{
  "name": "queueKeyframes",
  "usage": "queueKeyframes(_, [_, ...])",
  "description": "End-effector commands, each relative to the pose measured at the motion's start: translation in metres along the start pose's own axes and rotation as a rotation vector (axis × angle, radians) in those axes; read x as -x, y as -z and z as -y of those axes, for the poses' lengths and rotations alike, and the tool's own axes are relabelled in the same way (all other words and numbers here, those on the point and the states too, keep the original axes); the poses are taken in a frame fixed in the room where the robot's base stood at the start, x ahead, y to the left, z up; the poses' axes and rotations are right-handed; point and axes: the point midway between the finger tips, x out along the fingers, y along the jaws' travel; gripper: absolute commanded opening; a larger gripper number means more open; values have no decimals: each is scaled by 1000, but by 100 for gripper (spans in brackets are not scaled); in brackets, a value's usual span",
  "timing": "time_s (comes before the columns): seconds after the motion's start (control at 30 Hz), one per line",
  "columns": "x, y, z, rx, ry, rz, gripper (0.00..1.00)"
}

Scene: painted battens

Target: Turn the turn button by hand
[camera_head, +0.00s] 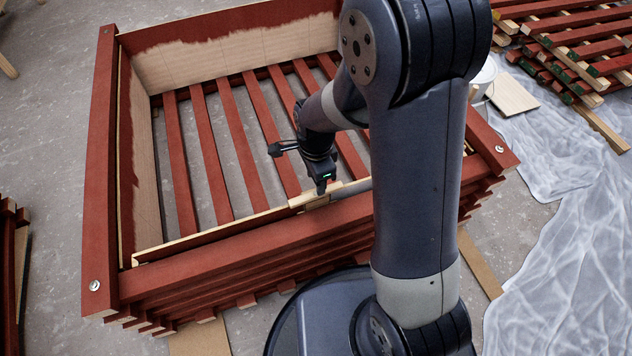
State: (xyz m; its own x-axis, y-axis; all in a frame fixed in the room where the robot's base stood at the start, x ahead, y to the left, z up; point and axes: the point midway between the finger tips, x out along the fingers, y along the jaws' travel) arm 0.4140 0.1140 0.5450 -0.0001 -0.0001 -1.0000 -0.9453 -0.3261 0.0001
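A short pale wooden piece (303,201), which looks like the turn button, lies along the inner top of the near side of a red slatted crate (230,252). My gripper (321,190) points down at this piece, close over its middle. Its fingertips are small and dark here, so I cannot tell whether they touch the piece or how far apart they are. My arm hides the right part of the crate's near side.
The crate has a half-painted inner back wall and red slats across its floor. Stacked red battens (570,45) lie at the top right. A pale plastic sheet (560,220) covers the floor at right. Bare concrete floor (60,130) lies to the left.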

Motion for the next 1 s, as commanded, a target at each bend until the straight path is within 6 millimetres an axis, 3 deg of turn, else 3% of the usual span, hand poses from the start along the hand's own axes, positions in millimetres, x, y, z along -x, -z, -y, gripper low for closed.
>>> queueKeyframes(0.03, [16, 0, 1, 0, 5, 0, 42])
queueKeyframes(0.2, [43, 0, 1, 0, 3, 0, 42])
queueKeyframes(0.4, [56, 0, 0, 0, 1, 0, 42])
queueKeyframes(0.77, [54, 0, 0, 0, 0, 0, 42])
queueKeyframes(1.0, [26, 0, -1, 0, -4, 0, 42])
